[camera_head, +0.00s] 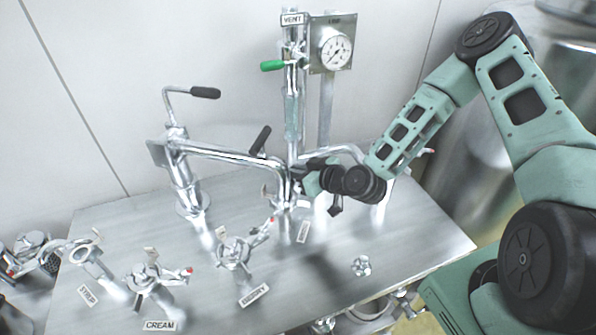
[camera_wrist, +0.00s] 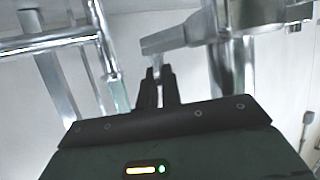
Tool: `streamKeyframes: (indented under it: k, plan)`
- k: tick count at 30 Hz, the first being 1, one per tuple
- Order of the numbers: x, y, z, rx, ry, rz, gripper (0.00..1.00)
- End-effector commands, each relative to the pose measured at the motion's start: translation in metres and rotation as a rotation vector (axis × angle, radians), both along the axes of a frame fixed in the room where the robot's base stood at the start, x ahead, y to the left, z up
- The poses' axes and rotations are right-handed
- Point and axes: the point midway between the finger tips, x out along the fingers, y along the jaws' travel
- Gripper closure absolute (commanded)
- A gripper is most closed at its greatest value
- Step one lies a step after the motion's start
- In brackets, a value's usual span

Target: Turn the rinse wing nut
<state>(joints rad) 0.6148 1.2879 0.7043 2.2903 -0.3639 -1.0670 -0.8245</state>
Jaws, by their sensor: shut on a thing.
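My gripper (camera_head: 296,174) reaches in from the right to the pipe joint at the middle of the steel table. In the wrist view its two dark fingertips (camera_wrist: 157,76) are close together, shut on the end of a flat metal wing. This wing, which I take to be the rinse wing nut (camera_wrist: 170,38), sticks out to the left from a round metal fitting (camera_wrist: 250,15). In the head view the nut is mostly hidden by my gripper and the pipes. The label (camera_head: 303,231) below it is too small to read.
Several clamp fittings stand at the front left, one behind the CREAM label (camera_head: 160,325). A bent pipe (camera_head: 230,153) with black handles stands left of my gripper. Behind are a green-handled valve (camera_head: 272,66) and a gauge (camera_head: 336,50). A small knob (camera_head: 361,265) lies on the table.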

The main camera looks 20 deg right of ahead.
Motion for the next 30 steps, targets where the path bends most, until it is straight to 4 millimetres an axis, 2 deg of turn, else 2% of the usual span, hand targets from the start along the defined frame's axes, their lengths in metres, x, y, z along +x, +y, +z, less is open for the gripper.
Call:
streamKeyframes:
  k: [8, 9, 11, 23, 30]
  plan:
    - [0.001, 0.001, 0.001, 0.002, -0.002, 0.001, 1.0]
    - [0.001, 0.001, 0.001, 0.002, -0.002, 0.001, 0.88]
    - [0.001, 0.001, 0.001, 0.002, -0.002, 0.001, 0.72]
    - [-0.005, -0.003, 0.002, 0.0, -0.002, 0.001, 0.72]
    - [-0.041, -0.022, 0.017, -0.002, -0.002, 0.001, 0.72]
